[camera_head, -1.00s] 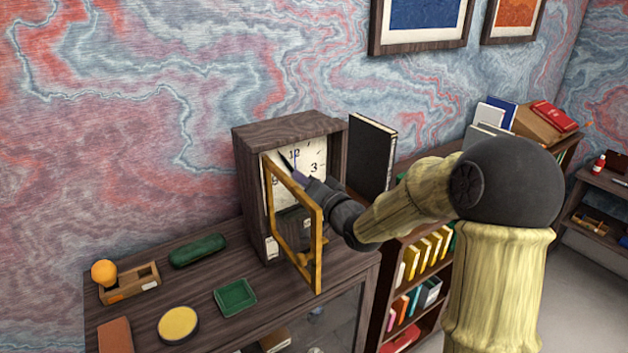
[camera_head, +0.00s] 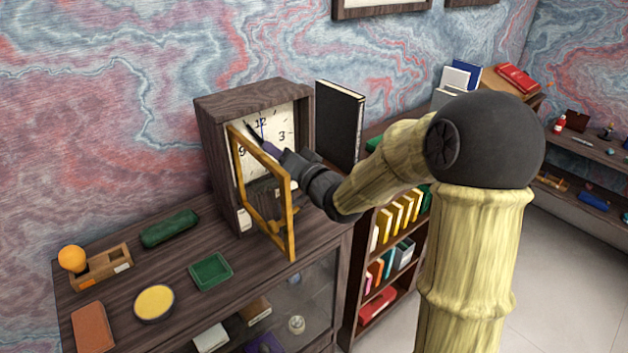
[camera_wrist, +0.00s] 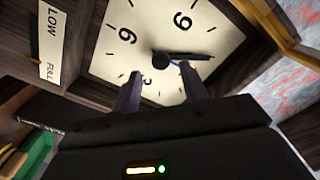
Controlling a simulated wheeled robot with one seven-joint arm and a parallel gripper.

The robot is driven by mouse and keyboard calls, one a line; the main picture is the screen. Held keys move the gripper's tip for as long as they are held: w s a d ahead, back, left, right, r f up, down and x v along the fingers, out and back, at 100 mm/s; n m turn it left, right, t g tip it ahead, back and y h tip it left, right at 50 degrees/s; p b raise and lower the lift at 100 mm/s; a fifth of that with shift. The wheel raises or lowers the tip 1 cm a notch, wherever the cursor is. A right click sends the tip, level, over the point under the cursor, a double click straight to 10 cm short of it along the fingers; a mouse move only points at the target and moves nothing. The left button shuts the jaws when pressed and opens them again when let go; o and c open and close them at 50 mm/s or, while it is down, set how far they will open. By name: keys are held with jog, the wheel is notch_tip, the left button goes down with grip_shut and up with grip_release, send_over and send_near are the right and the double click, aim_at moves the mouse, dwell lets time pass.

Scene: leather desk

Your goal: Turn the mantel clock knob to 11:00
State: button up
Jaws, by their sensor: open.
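The mantel clock (camera_head: 213,130) is a dark wooden case with a cream dial (camera_head: 282,118), its gold-framed glass door (camera_head: 291,218) standing open. In the wrist view the dial (camera_wrist: 105,58) appears turned, with a dark round knob (camera_wrist: 160,61) at its centre. A black hand (camera_wrist: 195,56) points between 9 and 12, near 11. A thin blue hand (camera_head: 262,128) points about at 12. My gripper (camera_wrist: 159,72) is open before the dial, one finger on each side of the knob in the picture. I cannot tell whether either finger touches it. My wrist hides part of the dial in the head view.
The open door stands close to the left of my wrist. A black book (camera_head: 340,122) stands right of the clock. A green tray (camera_head: 211,271), a yellow-topped round tin (camera_head: 154,302) and a wooden holder (camera_head: 108,264) lie on the cabinet top at the left.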

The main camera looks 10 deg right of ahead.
jog(key=b+v, duration=0.2)
jog(key=v, duration=1.3)
